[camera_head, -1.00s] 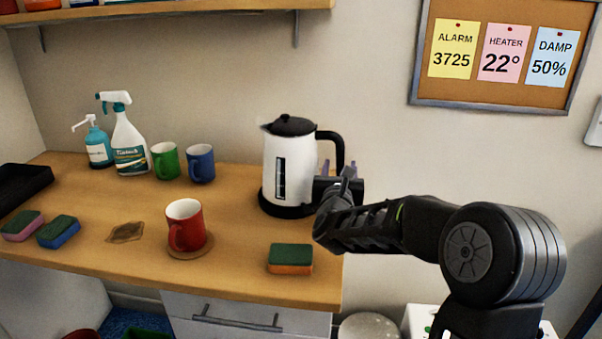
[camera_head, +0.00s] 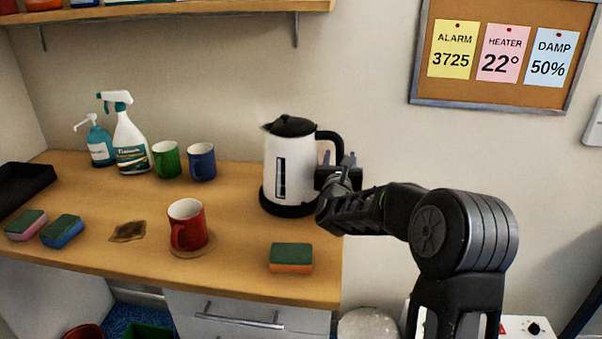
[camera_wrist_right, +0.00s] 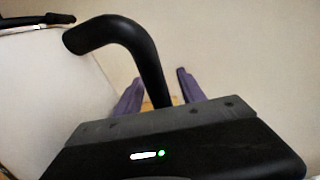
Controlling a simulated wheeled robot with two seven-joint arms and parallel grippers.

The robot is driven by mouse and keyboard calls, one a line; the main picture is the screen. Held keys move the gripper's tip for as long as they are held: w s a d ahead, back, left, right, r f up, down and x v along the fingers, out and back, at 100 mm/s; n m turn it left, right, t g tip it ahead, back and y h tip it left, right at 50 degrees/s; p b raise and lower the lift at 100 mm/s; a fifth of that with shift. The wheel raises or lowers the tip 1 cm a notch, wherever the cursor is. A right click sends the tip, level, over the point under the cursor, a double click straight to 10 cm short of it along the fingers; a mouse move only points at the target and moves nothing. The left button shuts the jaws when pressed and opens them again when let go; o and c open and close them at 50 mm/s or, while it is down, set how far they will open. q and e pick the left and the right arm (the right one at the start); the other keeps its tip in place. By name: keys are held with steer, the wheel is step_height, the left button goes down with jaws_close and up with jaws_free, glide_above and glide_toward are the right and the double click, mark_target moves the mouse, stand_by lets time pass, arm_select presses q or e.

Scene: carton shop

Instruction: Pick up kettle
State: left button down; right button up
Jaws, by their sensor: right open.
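The white kettle (camera_head: 299,165) with black lid, base and handle stands upright at the right end of the wooden counter. My right gripper (camera_head: 338,159) is at the kettle's right side, by its handle (camera_head: 335,137). In the right wrist view, the black handle (camera_wrist_right: 145,58) runs down between the two purple fingers of my open right gripper (camera_wrist_right: 157,92), with a gap visible on each side. The kettle's white body (camera_wrist_right: 45,95) fills the left of that view. The handle's lower end is hidden behind the gripper housing. My left gripper is not in view.
A red mug (camera_head: 187,222) on a coaster and a green-orange sponge (camera_head: 291,257) stand in front of the kettle. Blue (camera_head: 201,161) and green (camera_head: 165,159) mugs and two bottles are to its left. A shelf (camera_head: 170,12) hangs above. The counter ends just right of the kettle.

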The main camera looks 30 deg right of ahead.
stand_by(0.3)
jaws_close()
stand_by(0.4)
stand_by(0.8)
steer(key=shift+w+r, duration=0.1)
steer(key=shift+r, duration=0.1)
